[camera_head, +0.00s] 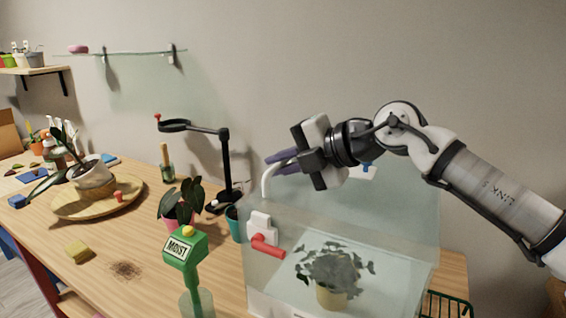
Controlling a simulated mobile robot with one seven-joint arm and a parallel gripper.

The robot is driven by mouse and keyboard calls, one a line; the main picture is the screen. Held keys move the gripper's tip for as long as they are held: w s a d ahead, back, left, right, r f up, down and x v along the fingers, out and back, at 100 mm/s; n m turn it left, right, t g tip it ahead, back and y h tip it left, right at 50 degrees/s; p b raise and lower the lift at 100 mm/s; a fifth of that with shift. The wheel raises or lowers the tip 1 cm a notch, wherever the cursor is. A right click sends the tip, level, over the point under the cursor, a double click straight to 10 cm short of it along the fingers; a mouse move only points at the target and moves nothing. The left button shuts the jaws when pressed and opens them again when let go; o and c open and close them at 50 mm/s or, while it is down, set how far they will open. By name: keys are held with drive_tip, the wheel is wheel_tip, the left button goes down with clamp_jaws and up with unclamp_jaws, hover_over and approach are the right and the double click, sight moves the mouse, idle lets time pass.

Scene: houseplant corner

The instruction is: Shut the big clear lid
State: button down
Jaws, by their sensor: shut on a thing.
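The big clear case (405,285) stands at the front right of the table, with a potted leafy plant (335,265) inside. Its clear lid is faint, and I cannot tell its exact angle. A curved white handle (267,182) rises at the upper left of the case. My gripper (282,161), with purple fingers, is above the case's left part and is shut on this handle. The fingers partly hide the handle's top. A white block with a red lever (267,246) sits at the left of the case.
A green moisture meter (184,248), a dark-leaved potted plant (181,202) and a black stand with a ring (226,165) are left of the case. A round wooden tray (130,203) with a potted plant is farther left. A green wire basket (445,305) is at right.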

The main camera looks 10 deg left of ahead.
drive_tip(key=shift+s+f, duration=0.1)
drive_tip(key=shift+f, duration=0.25)
drive_tip(key=c, duration=1.9)
unclamp_jaws()
drive_tip(key=shift+d+r, duration=0.2)
drive_tip(key=shift+d, duration=0.15)
drive_tip(key=b+v, duration=0.2)
drive_tip(key=v, duration=1.1)
drive_tip(key=shift+r, duration=0.25)
drive_tip(key=shift+a, duration=0.1)
